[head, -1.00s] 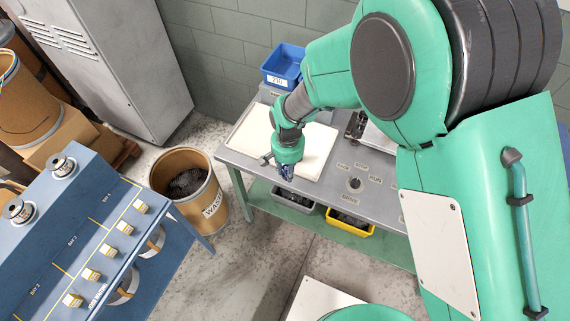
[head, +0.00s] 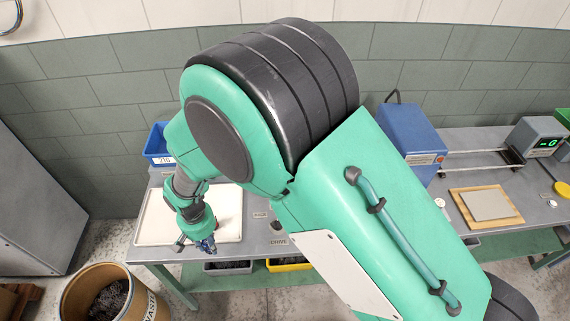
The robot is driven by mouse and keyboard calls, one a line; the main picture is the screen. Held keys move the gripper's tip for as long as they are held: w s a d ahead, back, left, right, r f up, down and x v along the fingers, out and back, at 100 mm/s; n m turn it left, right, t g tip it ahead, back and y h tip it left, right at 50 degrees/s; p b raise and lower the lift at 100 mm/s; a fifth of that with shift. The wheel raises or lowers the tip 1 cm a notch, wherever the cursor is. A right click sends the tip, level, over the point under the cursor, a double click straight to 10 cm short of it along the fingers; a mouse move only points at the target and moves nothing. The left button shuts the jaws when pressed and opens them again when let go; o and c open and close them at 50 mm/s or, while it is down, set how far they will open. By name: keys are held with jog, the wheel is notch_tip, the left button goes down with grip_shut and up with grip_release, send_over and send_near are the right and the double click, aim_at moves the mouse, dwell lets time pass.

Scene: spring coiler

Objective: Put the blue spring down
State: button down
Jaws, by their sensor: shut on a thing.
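My gripper (head: 206,245) is shut on a small dark-blue thing at its tips. I take it to be the blue spring (head: 209,244), but its shape is too small to make out. The gripper points down, over or near the front edge of the white tray (head: 150,232) on the grey bench. I cannot tell how high the spring is above the bench.
A blue bin (head: 157,146) stands behind the tray. A waste drum (head: 75,293) is on the floor at the lower left. Grey (head: 228,267) and yellow (head: 290,265) bins sit below the bench. A blue machine (head: 410,140) and a wooden board (head: 456,201) are to the right.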

notch_tip(320, 180, up, 8)
jog(key=shift+r, duration=0.25)
jog(key=shift+w+r, duration=0.15)
jog(key=shift+r, duration=0.15)
jog(key=shift+w+r, duration=0.1)
jog(key=shift+w, duration=0.3)
jog(key=w+d+r+m+p, duration=0.1)
jog(key=w+d+m, duration=0.25)
jog(key=w, duration=0.65)
jog(key=w+d+m+p, duration=0.1)
jog(key=w+d+m, duration=0.3)
jog(key=w, duration=0.7)
jog(key=w+d+r+m+p, duration=0.1)
jog(key=w+d+m+p, duration=0.1)
jog(key=w+d, duration=0.6)
jog(key=w+d+f+m+p, duration=0.15)
jog(key=w+d+m, duration=0.25)
jog(key=w+d, duration=0.85)
jog(key=w+d+f+m+p, duration=0.15)
jog(key=w+d+m, duration=0.35)
jog(key=w+d, duration=0.8)
jog(key=s+d+f, duration=0.3)
jog(key=f, duration=0.1)
jog(key=shift+d+f, duration=0.15)
